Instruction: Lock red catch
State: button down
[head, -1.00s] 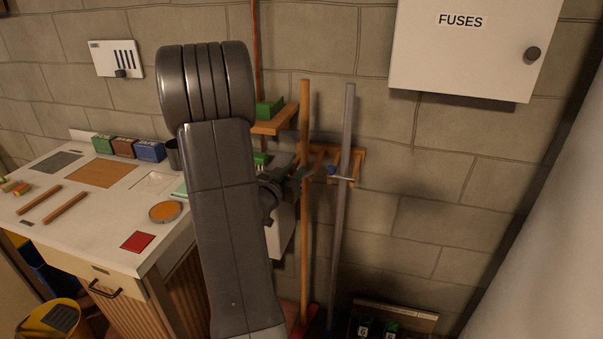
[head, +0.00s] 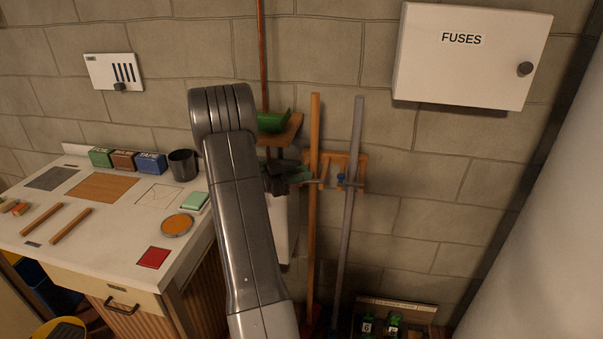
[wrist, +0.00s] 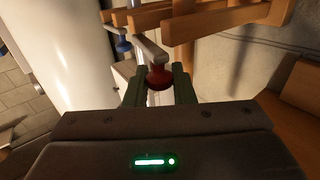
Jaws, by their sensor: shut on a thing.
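The red catch (wrist: 158,77) is a red knob with a pale bar above it, seen in the wrist view below the wooden rack (wrist: 225,22). My gripper (wrist: 157,85) is shut on the red knob, one finger on each side. In the head view my gripper (head: 293,178) is beside the rack (head: 352,160), left of the brown pole (head: 314,200); the red knob is hidden there. The blue catch (head: 342,180) sits by the grey pole (head: 352,220), and its blue knob (wrist: 122,44) also shows in the wrist view. I cannot tell how far the red catch is turned.
A wooden shelf (head: 285,132) with a green item (head: 272,122) is above my gripper. The fuse box (head: 470,55) hangs at upper right. A workbench (head: 110,235) stands left of my arm. Plain wall lies right of the rack.

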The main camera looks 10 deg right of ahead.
jog(key=shift+w+m+g, duration=0.25)
jog(key=shift+m+g, duration=0.25)
jog(key=shift+g, duration=0.2)
jog(key=c, duration=1.3)
grip_release()
jog(key=b+v, duration=0.1)
jog(key=v, duration=0.6)
jog(key=b+v, duration=0.1)
jog(key=v, duration=0.5)
jog(key=shift+w+a+f, duration=0.1)
jog(key=shift+a+f, duration=0.1)
jog(key=shift+a, duration=0.2)
